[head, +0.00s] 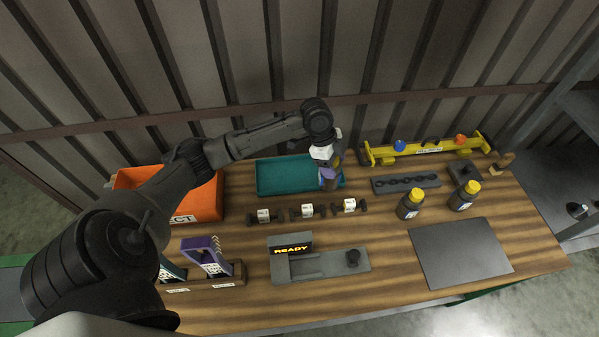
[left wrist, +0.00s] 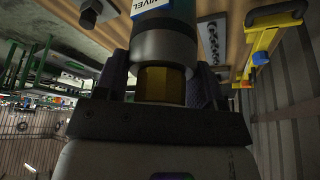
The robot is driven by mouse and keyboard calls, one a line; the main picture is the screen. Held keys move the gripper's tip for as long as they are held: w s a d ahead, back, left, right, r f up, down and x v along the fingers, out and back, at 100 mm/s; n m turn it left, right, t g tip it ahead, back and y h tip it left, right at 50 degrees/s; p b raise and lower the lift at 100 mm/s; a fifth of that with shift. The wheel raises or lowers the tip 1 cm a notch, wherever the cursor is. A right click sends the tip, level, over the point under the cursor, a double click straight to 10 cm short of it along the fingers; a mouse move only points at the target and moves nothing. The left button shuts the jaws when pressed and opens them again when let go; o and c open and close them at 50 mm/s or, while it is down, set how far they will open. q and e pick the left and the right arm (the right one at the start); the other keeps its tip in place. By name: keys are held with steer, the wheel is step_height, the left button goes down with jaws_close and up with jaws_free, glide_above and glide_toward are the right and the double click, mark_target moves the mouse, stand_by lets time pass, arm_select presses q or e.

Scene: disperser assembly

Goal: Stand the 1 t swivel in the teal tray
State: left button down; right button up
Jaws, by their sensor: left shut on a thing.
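The teal tray (head: 285,177) lies at the back of the bench, left of centre, and its visible floor looks bare. My left gripper (head: 328,168) is over the tray's right end, pointing down. It is shut on the swivel, a grey cylinder (left wrist: 165,45) with a brass-coloured section between the fingers and a blue-and-white label partly reading "NIVEL". The left gripper also shows in the left wrist view (left wrist: 160,88). In the head view the swivel is small and partly hidden; I cannot tell whether it touches the tray. Its load marking is not readable.
Three small labelled pieces (head: 307,211) stand in front of the tray. An orange bin (head: 205,200) is to the left. A yellow beam fixture (head: 420,152), a dark holed rack (head: 405,184) and yellow-capped bottles (head: 410,205) are to the right. A "READY" device (head: 320,265) is in front.

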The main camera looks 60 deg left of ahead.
arm_select(q)
steer(key=s+a+f, duration=0.3)
steer(key=a+f, duration=0.8)
steer(key=shift+s+a, duration=0.15)
steer(key=shift+a, duration=0.05)
steer(key=shift+f, duration=0.1)
stand_by(0.3)
steer(key=shift+c, duration=1)
jaws_free()
steer(key=v, duration=1.2)
